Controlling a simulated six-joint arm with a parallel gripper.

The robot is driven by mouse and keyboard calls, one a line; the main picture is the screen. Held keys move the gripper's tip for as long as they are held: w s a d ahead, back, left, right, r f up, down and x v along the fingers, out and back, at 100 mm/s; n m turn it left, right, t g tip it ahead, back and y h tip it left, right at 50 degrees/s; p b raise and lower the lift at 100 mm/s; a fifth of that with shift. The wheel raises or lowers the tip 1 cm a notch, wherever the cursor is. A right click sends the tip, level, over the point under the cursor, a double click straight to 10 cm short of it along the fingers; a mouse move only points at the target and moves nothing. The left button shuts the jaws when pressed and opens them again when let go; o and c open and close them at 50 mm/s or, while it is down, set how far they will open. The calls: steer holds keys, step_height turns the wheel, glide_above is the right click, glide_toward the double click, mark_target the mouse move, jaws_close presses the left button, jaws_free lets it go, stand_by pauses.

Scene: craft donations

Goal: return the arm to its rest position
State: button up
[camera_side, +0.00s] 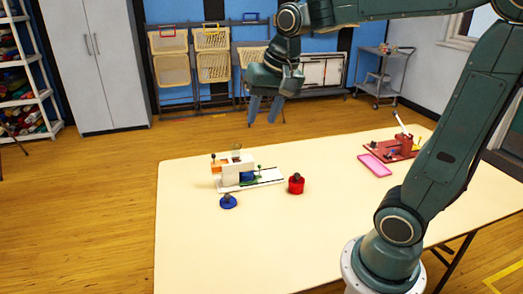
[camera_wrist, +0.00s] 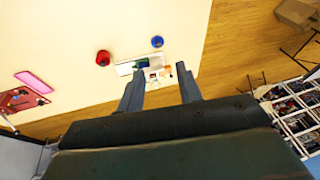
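My gripper (camera_side: 264,108) is raised well above the far edge of the table, pointing down. Its two fingers are spread apart with nothing between them, and the wrist view shows the same open fingers (camera_wrist: 158,90). Below it on the table (camera_side: 200,255) stands a white device on a white base (camera_side: 262,181), apart from the fingers. A blue round object with a dark knob (camera_side: 228,202) and a red round container with a dark top (camera_side: 296,184) stand near it. They also show in the wrist view, the blue one (camera_wrist: 157,41) and the red one (camera_wrist: 103,56).
A pink tray (camera_side: 374,165) and a red device on a board (camera_side: 392,149) lie at the table's right side. Behind are a grey cabinet (camera_side: 95,65), stacked bins (camera_side: 213,66) and a metal cart (camera_side: 382,75). The table's front left is clear.

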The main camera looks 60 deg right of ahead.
steer(key=s+a+f+n, duration=0.1)
steer(key=s+a+n, duration=0.2)
steer(key=s, duration=0.4)
steer(key=s+a+f+n+t, duration=0.1)
steer(key=s+a+f+n, duration=0.1)
steer(key=s+n, duration=0.3)
steer(key=shift+s+a+t+y, duration=0.3)
steer(key=shift+s+a+y, duration=0.15)
steer(key=shift+s, duration=0.4)
